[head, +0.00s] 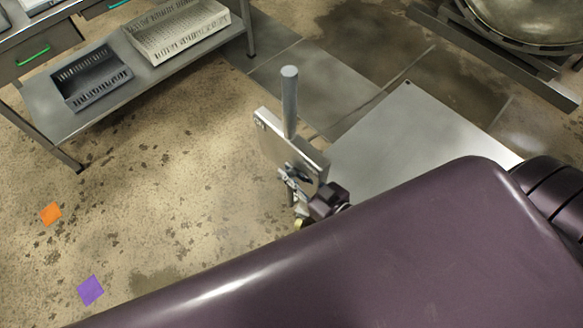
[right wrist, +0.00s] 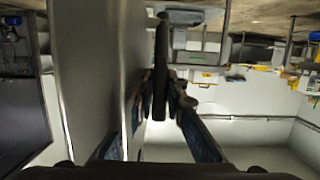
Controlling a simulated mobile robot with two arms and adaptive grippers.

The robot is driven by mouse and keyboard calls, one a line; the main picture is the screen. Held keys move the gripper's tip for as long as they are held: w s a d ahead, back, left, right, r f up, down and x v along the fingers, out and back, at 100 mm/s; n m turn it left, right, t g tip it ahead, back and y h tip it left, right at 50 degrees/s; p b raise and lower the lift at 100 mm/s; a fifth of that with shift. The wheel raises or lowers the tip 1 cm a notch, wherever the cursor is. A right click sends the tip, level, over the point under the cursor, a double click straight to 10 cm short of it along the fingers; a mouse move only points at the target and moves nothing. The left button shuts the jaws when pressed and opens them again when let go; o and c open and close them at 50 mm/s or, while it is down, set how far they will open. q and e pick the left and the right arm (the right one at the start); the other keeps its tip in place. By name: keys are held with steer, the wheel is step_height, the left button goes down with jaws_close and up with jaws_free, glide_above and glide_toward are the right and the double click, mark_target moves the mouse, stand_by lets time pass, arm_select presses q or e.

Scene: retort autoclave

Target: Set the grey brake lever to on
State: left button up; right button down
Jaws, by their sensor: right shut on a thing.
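The brake's grey metal plate (head: 275,138) stands upright on a post, with small dark lettering at its upper left corner, too small to read. My right gripper (head: 292,176) is at the plate's lower right part. In the right wrist view its fingers (right wrist: 160,108) are closed around a narrow dark bar, which looks like the brake lever (right wrist: 160,65) seen edge-on. A broad grey surface stands close on the left there. In the head view the gripper hides most of the lever, and I cannot tell its setting. My left gripper is not in view.
A grey post (head: 289,100) rises behind the plate. A flat metal platform (head: 400,135) lies to its right. A bench (head: 90,122) with a dark tray (head: 91,78) and a pale tray (head: 178,30) is at upper left. My purple arm covers the lower right.

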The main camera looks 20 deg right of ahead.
steer(key=shift+w, duration=0.1)
stand_by(0.3)
steer(key=c, duration=2)
jaws_free()
steer(key=shift+o, duration=0.2)
steer(key=v, duration=0.8)
steer(key=shift+r, duration=0.1)
